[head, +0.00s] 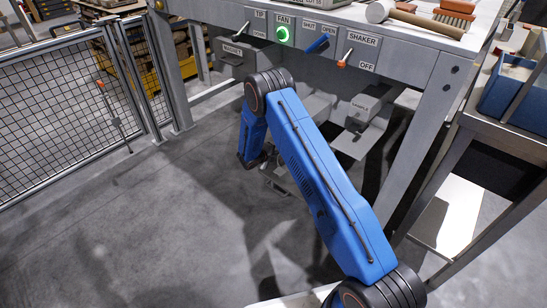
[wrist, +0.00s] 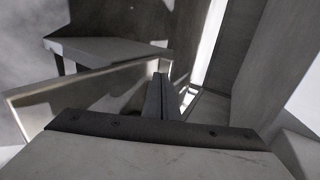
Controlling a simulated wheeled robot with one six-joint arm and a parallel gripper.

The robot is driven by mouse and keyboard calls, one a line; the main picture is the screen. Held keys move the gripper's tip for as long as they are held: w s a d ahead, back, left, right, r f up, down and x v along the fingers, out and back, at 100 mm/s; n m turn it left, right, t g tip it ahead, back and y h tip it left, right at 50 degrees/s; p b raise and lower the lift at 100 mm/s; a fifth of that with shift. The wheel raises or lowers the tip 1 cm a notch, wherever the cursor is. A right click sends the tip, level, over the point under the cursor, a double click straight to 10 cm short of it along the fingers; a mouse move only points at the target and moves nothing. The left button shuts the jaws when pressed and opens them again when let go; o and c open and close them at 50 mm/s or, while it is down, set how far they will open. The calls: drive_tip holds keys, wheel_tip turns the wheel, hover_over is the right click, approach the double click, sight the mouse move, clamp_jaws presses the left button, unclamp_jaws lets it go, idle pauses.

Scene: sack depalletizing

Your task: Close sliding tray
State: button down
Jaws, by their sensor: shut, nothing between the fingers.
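Under the machine frame, a grey part labelled SAMPLE (head: 360,106) has a light box-like piece (head: 357,143) below it. A grey drawer-like box labelled MAGNET (head: 235,50) sits further left. No label names the sliding tray, and I cannot tell how far any part is slid out. My gripper (head: 277,181) is low under the frame, left of the SAMPLE part and partly hidden by my blue arm. In the wrist view my gripper (wrist: 158,84) has its fingers together and empty. A thin metal-edged panel (wrist: 75,85) is just left of them; I cannot tell if they touch.
The machine's front panel (head: 340,45) has switches and a green-lit FAN button (head: 283,33). Its grey leg (head: 425,140) stands right of my arm. A side table (head: 515,140) holds a blue bin (head: 518,100). A mesh fence (head: 65,115) is at left. Floor between is clear.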

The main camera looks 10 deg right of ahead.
drive_tip(key=shift+w+d, duration=0.55)
drive_tip(key=shift+d, duration=0.25)
drive_tip(key=w+d, duration=0.6)
drive_tip(key=d, duration=0.2)
